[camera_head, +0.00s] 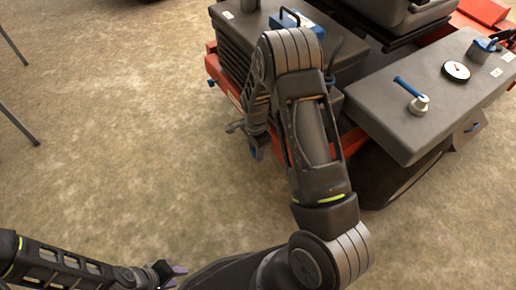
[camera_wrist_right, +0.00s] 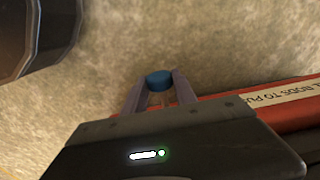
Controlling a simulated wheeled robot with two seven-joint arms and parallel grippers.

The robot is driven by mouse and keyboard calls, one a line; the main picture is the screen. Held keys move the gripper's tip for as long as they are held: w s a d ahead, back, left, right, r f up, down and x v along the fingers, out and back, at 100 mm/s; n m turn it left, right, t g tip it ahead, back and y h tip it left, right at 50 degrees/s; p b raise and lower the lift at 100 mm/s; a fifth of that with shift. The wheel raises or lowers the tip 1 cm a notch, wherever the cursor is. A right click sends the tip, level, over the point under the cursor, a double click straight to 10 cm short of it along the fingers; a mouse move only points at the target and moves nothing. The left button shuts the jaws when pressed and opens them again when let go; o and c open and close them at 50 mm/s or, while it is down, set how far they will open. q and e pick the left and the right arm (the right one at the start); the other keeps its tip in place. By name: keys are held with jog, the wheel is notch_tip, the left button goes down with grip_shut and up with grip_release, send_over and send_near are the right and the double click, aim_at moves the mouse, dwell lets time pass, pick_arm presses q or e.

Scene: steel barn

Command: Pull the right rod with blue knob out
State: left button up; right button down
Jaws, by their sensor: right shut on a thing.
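The rod with the blue knob (camera_wrist_right: 158,80) shows in the right wrist view, with the knob between the two fingertips of my right gripper (camera_wrist_right: 160,86). The gripper is shut on it, at the edge of the red frame (camera_wrist_right: 225,112). The rod's shaft is mostly hidden by the gripper. In the head view my right arm reaches down to the machine's front side and largely hides this grip. Another blue knob (camera_head: 211,84) sits further left on the red frame. My left gripper (camera_head: 168,273) is at the bottom edge, partly cut off, away from the machine.
The machine carries grey housings, a blue-handled lever (camera_head: 410,88), a round gauge (camera_head: 456,71) and a seat (camera_head: 405,12). A label strip (camera_wrist_right: 285,92) lies on the red frame. Thin metal legs (camera_head: 15,110) stand at the far left. The ground between is clear.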

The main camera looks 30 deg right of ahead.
aim_at(254, 150)
jog(key=c, duration=1)
grip_release()
jog(key=shift+a, duration=0.25)
jog(key=shift+r, duration=0.1)
notch_tip(254, 150, up, 8)
jog(key=shift+f+p, duration=0.2)
jog(key=shift+p, duration=0.9)
